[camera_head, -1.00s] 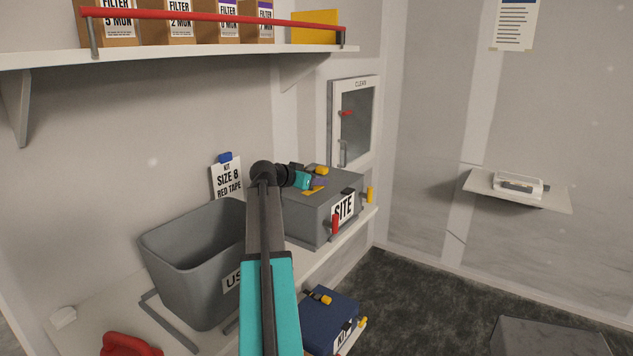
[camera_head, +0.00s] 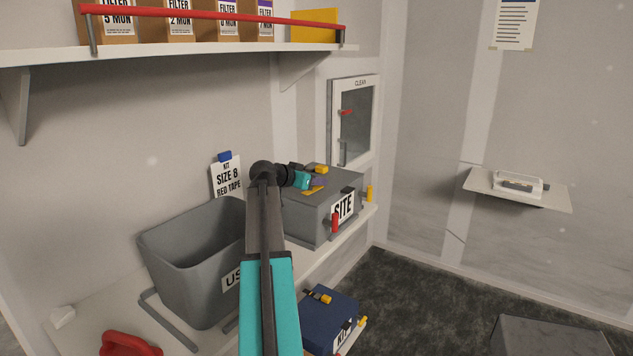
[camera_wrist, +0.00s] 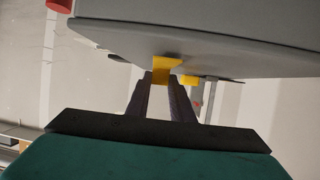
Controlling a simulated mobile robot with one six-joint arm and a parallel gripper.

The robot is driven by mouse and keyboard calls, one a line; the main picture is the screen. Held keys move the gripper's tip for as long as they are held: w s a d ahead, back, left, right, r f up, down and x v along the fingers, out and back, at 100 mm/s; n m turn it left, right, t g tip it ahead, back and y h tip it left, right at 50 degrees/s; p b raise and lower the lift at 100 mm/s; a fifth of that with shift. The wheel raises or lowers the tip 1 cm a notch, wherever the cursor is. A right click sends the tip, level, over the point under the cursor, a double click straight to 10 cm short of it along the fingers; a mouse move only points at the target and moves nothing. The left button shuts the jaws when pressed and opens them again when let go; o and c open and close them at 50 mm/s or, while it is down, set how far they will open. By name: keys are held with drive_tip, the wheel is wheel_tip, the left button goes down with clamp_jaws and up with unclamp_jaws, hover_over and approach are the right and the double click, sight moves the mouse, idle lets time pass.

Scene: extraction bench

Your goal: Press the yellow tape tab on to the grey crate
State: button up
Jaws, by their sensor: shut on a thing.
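The grey crate (camera_head: 311,219) with a SITE label stands on the bench, right of the grey bin. In the head view my gripper (camera_head: 319,182) is over the crate's top, partly hiding it. The wrist view shows my gripper (camera_wrist: 161,80) shut on the yellow tape tab (camera_wrist: 166,66) at its fingertips. The tab's upper part overlaps the edge of the crate's grey face (camera_wrist: 200,45); whether it lies flat there I cannot tell. A flat yellow patch (camera_head: 313,190), probably the tab, shows beside the gripper in the head view.
The open grey bin (camera_head: 185,275) stands left of my arm. A shelf (camera_head: 200,53) with filter boxes hangs above. A yellow block (camera_head: 321,169) is behind the gripper, and a red cylinder (camera_head: 335,222) stands before the crate. A blue case (camera_head: 330,318) is lower down.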

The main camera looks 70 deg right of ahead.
drive_tip(key=shift+f, duration=0.35)
idle(0.8)
drive_tip(key=o, duration=1.1)
drive_tip(key=shift+c, duration=0.2)
drive_tip(key=shift+r+b, duration=0.15)
drive_tip(key=shift+b, duration=0.2)
drive_tip(key=shift+r+b, duration=0.45)
drive_tip(key=shift+r, duration=0.95)
drive_tip(key=shift+s+a+r, duration=0.1)
drive_tip(key=shift+a+r, duration=0.1)
drive_tip(key=s+a+b, duration=0.1)
drive_tip(key=s+a, duration=0.1)
drive_tip(key=a, duration=0.5)
drive_tip(key=s+a+r+b, duration=0.1)
drive_tip(key=s+a+b, duration=0.1)
drive_tip(key=a, duration=0.5)
drive_tip(key=shift+s+a+r, duration=0.25)
drive_tip(key=shift+s+a, duration=0.1)
drive_tip(key=shift+s, duration=0.35)
